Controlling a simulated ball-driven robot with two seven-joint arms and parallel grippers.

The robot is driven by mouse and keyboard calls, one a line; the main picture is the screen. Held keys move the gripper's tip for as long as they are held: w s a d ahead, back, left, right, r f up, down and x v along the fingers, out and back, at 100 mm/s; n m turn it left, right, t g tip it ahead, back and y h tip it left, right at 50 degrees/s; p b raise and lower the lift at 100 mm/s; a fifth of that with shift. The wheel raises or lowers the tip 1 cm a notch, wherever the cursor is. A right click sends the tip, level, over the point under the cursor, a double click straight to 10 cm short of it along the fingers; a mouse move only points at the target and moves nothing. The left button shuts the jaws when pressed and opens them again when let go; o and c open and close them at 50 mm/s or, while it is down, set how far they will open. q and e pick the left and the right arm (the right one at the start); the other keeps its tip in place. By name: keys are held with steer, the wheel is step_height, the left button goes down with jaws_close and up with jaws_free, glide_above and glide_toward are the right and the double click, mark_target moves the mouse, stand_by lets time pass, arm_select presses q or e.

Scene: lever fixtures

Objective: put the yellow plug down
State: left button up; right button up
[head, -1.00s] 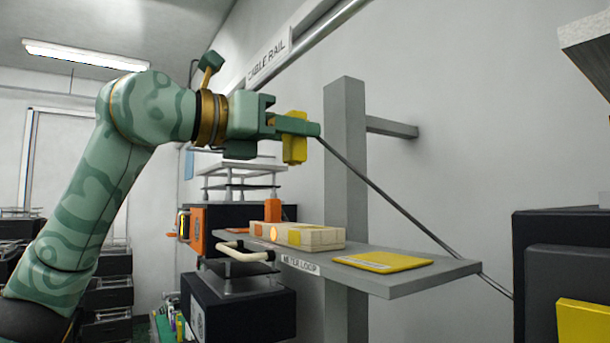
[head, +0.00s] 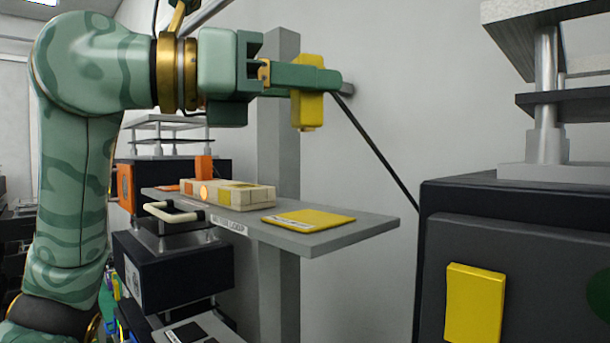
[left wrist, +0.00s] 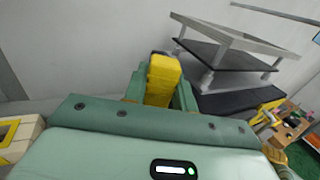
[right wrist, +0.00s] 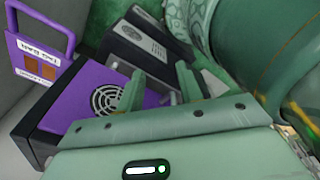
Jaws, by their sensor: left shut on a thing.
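The yellow plug (head: 309,112) hangs upright in my left gripper (head: 305,80). The gripper is shut on it. In the left wrist view the plug (left wrist: 163,78) sits between the two green fingers. A dark cable runs from the gripper down to the right. In the head view the plug appears above a flat yellow pad (head: 310,219) on a grey shelf (head: 360,232), with a clear gap between. My right gripper (right wrist: 160,90) shows only in the right wrist view, open, with nothing seen held.
A beige box with yellow patches (head: 228,194) and an orange block (head: 203,169) stand on the shelf, left of the pad. A dark cabinet (head: 520,230) with a yellow panel (head: 474,300) stands to the right. A purple unit (right wrist: 75,105) is near my right gripper.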

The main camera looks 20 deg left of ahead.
arm_select(q)
steer(key=w+f, duration=0.2)
steer(key=w+a+f+p, duration=0.1)
steer(key=w+f, duration=0.3)
steer(key=w, duration=0.1)
steer(key=shift+a, duration=0.25)
steer(key=shift+w+a+f, duration=0.1)
steer(key=shift+f, duration=0.1)
steer(key=f+p, duration=0.1)
steer(key=f, duration=0.3)
steer(key=shift+w+a+p, duration=0.1)
steer(key=shift+w+p, duration=0.25)
steer(key=shift+w, duration=0.05)
steer(key=o, duration=0.6)
steer(key=shift+f, duration=0.2)
steer(key=o, duration=0.4)
steer(key=shift+r, duration=0.1)
